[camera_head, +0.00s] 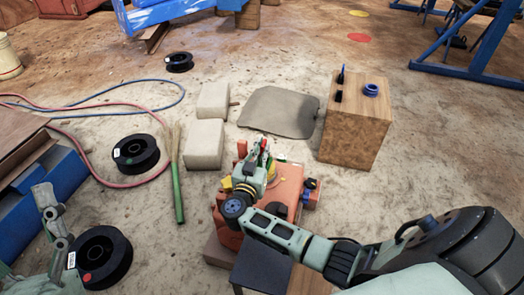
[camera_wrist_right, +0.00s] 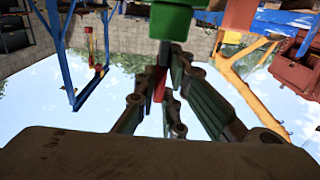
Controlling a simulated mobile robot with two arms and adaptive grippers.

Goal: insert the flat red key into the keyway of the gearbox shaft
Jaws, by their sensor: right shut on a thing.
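My right gripper (camera_head: 263,153) is shut on the flat red key (camera_head: 264,147), which stands up between its fingers. In the right wrist view the red key (camera_wrist_right: 160,84) shows as a narrow red strip between the fingers (camera_wrist_right: 168,75). The orange-red gearbox (camera_head: 284,190) sits under and beside my right gripper, partly hidden by it and the arm. The shaft and its keyway cannot be made out in the head view. My left gripper (camera_head: 48,208) is at the left edge, away from the gearbox; its fingertips are not clear.
A wooden block (camera_head: 352,142) with a blue ring stands right of the gearbox. Pale blocks (camera_head: 204,145), a grey mat (camera_head: 279,111), black spools (camera_head: 136,153) and a green-handled tool (camera_head: 177,190) lie on the ground. A green part (camera_wrist_right: 176,20) is near the fingertips.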

